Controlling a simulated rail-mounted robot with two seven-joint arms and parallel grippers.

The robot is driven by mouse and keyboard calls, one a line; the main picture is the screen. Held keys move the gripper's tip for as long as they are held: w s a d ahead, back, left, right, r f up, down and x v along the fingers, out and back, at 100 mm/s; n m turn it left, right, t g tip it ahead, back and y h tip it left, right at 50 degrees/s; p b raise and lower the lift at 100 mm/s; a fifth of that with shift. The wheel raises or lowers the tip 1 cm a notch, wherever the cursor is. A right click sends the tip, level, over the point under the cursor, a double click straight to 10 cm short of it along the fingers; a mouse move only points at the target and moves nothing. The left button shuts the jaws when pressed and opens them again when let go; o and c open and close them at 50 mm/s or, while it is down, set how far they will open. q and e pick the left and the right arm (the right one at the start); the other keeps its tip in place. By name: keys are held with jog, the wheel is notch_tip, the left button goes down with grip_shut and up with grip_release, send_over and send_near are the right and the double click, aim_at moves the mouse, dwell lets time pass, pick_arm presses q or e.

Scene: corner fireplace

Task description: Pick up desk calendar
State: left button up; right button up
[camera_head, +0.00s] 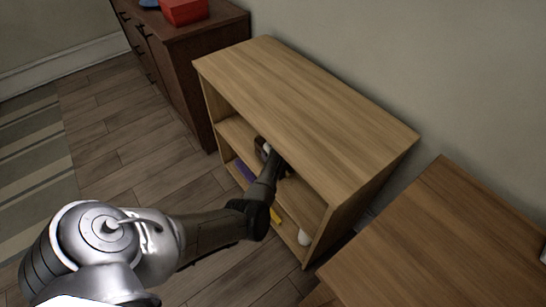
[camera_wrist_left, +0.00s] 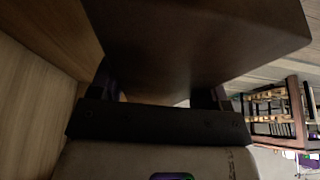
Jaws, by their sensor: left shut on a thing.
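My left arm reaches into the open front of a light wooden shelf unit (camera_head: 318,100). My left gripper (camera_head: 274,160) is inside its upper compartment, partly hidden under the top board. In the left wrist view the gripper (camera_wrist_left: 160,98) is shut on a dark brown, flat-faced thing, which looks like the desk calendar (camera_wrist_left: 190,40). Its face fills the top of that view, and its full shape cannot be seen. In the head view a small brown and white patch (camera_head: 261,146) shows beside the gripper. My right gripper is not in view.
A purple thing (camera_head: 245,171), a yellow thing (camera_head: 275,216) and a white rounded thing (camera_head: 304,238) sit lower in the shelf unit. A dark cabinet with a red box (camera_head: 184,11) stands left; a wooden table (camera_head: 450,245) stands right. Floor in front is clear.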

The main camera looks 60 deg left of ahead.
pick_arm(q)
jog(key=shift+c, duration=0.6)
jog(key=shift+r, duration=0.15)
